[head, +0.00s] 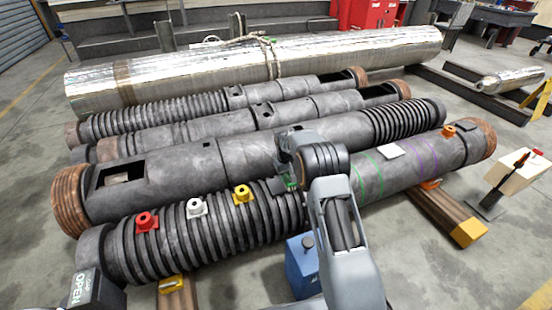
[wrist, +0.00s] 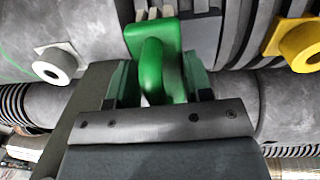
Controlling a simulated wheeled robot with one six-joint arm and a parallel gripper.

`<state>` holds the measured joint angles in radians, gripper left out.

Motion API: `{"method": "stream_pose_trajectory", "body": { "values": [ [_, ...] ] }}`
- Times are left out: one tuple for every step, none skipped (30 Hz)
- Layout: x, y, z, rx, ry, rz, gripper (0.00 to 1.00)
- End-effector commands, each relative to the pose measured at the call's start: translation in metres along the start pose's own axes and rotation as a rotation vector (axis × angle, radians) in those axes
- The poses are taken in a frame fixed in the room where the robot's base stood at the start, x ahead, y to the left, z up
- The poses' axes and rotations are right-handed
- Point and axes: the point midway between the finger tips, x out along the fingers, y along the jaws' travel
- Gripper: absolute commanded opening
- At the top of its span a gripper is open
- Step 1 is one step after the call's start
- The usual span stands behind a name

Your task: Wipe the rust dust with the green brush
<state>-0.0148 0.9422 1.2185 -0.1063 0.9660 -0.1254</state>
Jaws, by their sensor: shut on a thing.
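My gripper (wrist: 160,84) is shut on the green brush (wrist: 151,62), whose handle loop stands between the two fingers. The brush head's pale bristles show at the top edge of the wrist view, close to a grey barrel surface; I cannot tell if they touch it. In the head view my gripper (head: 288,186) is over the front barrel (head: 222,222), right of its yellow fitting (head: 242,194). Only a bit of green shows there, and my arm hides the rest. I cannot make out rust dust in either view.
Red (head: 146,221) and white (head: 195,206) fittings stand on the front barrel's ribs. An orange fitting (head: 449,131) sits on its right part. More barrels lie behind. A blue container (head: 301,265) stands on the floor beside my arm. Open floor lies at the front right.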

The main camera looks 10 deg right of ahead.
Motion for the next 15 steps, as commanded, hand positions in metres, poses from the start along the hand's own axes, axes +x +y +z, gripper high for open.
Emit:
{"method": "stream_pose_trajectory", "body": {
  "values": [
    [-0.009,0.001,-0.001,0.0,0.002,0.0,0.12],
    [-0.012,0.001,-0.001,0.001,0.002,0.0,0.12],
    [-0.016,0.002,-0.001,0.001,0.002,0.0,0.12],
    [-0.018,0.002,-0.001,0.001,0.003,0.0,0.12],
    [-0.021,0.002,-0.001,0.001,0.003,0.0,0.12],
    [-0.025,0.003,-0.001,0.001,0.003,0.0,0.12],
    [-0.028,0.003,-0.001,0.001,0.003,0.0,0.12],
    [-0.03,0.003,-0.001,0.001,0.003,0.0,0.12],
    [-0.034,0.003,-0.001,0.001,0.003,0.0,0.12],
    [-0.037,0.004,-0.001,0.001,0.003,0.0,0.12],
    [-0.039,0.004,-0.001,0.001,0.002,0.0,0.12],
    [-0.042,0.004,-0.001,0.001,0.002,0.0,0.12],
    [-0.044,0.004,-0.001,0.001,0.002,0.0,0.12],
    [-0.045,0.004,-0.001,0.0,0.002,0.0,0.12],
    [-0.046,0.004,-0.001,0.0,0.002,0.0,0.12]
  ]
}}
